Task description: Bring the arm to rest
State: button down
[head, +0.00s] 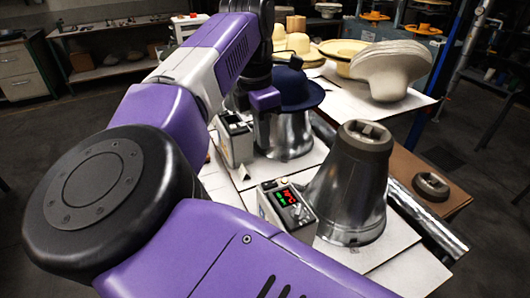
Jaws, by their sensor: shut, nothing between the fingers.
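My gripper (263,98) shows only in part, as a dark and purple piece at the end of the arm, and is shut and empty. Its fingertips are hard to make out against the dark background. In the picture it lies just left of a dark blue hat (297,90), which sits on a shiny metal press form (284,136). I cannot tell the gap between gripper and hat.
A second metal form (350,190) stands bare at the right. A control box (290,208) with a lit display stands beside it, and another control box (235,140) is further back. A dark round part (431,186) lies on the brown board. Pale hats (390,68) stand behind.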

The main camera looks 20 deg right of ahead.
jog(key=shift+r, duration=0.4)
